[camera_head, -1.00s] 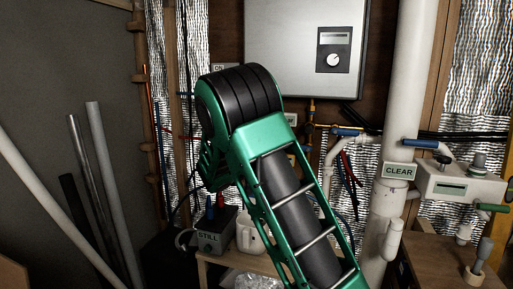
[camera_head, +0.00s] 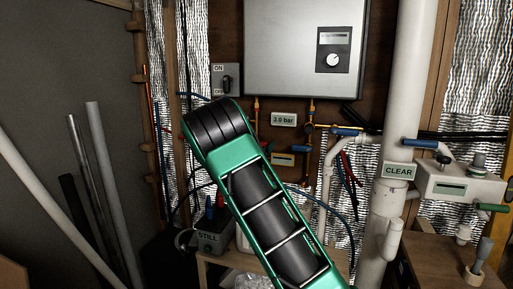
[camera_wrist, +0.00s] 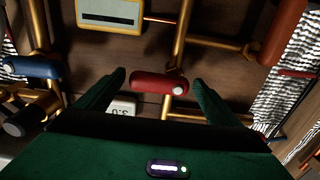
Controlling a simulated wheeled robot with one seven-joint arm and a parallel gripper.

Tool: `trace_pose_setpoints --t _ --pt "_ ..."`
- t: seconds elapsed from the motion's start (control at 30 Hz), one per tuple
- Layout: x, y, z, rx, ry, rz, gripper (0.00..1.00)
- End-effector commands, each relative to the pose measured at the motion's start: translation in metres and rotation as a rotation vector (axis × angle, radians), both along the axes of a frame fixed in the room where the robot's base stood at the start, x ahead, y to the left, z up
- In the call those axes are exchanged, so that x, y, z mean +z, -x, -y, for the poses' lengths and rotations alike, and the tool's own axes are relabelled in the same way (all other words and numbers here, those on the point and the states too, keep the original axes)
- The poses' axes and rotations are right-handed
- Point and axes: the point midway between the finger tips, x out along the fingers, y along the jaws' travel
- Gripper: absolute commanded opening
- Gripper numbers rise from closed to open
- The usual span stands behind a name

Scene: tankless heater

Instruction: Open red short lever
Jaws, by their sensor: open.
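The red short lever (camera_wrist: 158,84) shows in the wrist view, lying across a copper pipe with a pale round knob at its right end. My gripper (camera_wrist: 158,76) is open, with one dark green finger on each side of the lever. There is a gap between each finger and the lever, and I cannot tell the depth between them. In the head view my green arm hides the red lever and the gripper.
A blue lever (camera_wrist: 32,67) sits left of the gripper in the wrist view, and a yellow-framed gauge (camera_wrist: 110,14) lies above. In the head view the heater (camera_head: 300,45) hangs above the 3.0 bar sign (camera_head: 284,119). A white pipe (camera_head: 405,90) stands to the right.

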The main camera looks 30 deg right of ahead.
Motion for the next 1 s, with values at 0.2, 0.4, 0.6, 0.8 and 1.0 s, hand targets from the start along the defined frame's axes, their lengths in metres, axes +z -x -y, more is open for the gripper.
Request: trace_pose_setpoints --t 0.2,0.4,0.6,0.8,1.0 --pt "-0.001 -0.006 0.007 0.0 0.0 -0.001 0.88" --pt "-0.001 -0.006 0.007 0.001 0.0 -0.001 0.88" --pt "0.0 -0.006 0.007 0.001 0.0 -0.001 0.44" --pt "0.0 -0.007 0.006 0.003 -0.001 0.0 0.2" --pt "-0.001 -0.012 -0.009 0.019 -0.018 0.019 0.2"
